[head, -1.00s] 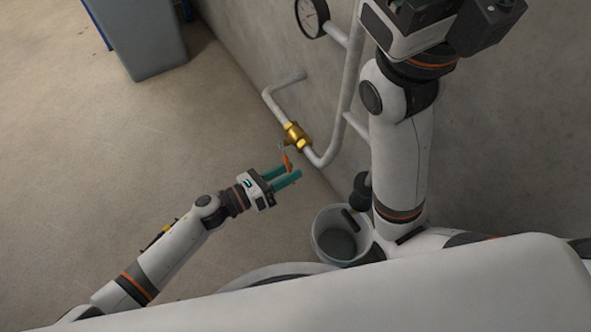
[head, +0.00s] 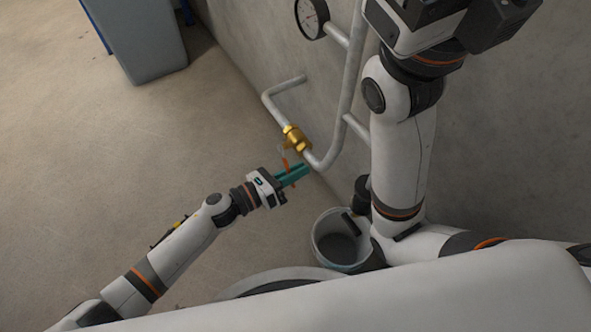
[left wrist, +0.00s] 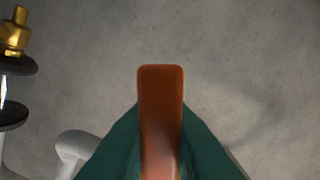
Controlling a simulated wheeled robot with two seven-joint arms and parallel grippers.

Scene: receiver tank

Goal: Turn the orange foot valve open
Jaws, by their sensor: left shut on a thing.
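The foot valve has a brass body (head: 297,138) set in the pale pipe low on the wall. Its thin orange lever (head: 284,160) hangs down from the brass body toward my left gripper. My left gripper (head: 303,170) has its teal fingers shut on the lever. In the left wrist view, the orange lever (left wrist: 161,100) stands upright between the teal fingers, with its rounded end showing beyond them. The part between the fingers in the head view is mostly hidden. My right arm rises in front of the wall; its gripper fingers do not show.
A round gauge (head: 311,18) sits on the wall above the pipe (head: 352,90). A grey bucket (head: 325,224) stands on the floor near the wall, below the valve in the picture. A large grey bin (head: 140,45) is at upper left. The floor left of the valve is clear.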

